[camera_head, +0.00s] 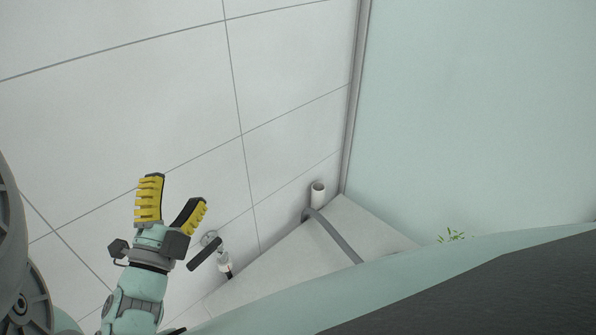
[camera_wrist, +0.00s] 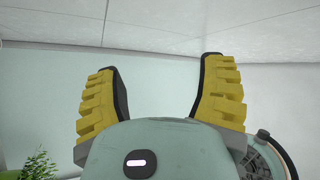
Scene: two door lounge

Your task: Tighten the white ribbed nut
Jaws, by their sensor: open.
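My gripper (camera_head: 176,190) is open and empty at the lower left of the head view, in front of the pale tiled surface. Its two yellow ribbed fingers are spread apart, and they also show in the wrist view (camera_wrist: 161,68) with nothing between them. A small white fitting (camera_head: 224,260) with a dark lower end is just right of my gripper in the head view. It may be the ribbed nut, but it is too small to tell. A dark bar (camera_head: 205,254) lies across the view beside it, near a round plate (camera_head: 209,238). The nut is not recognisable in the wrist view.
A short white pipe (camera_head: 317,193) stands near the corner, with a grey hose (camera_head: 333,235) running from beside it. A pale green wall (camera_head: 470,120) is on the right. A dark surface (camera_head: 500,285) fills the lower right. A plant (camera_wrist: 38,167) shows in the wrist view.

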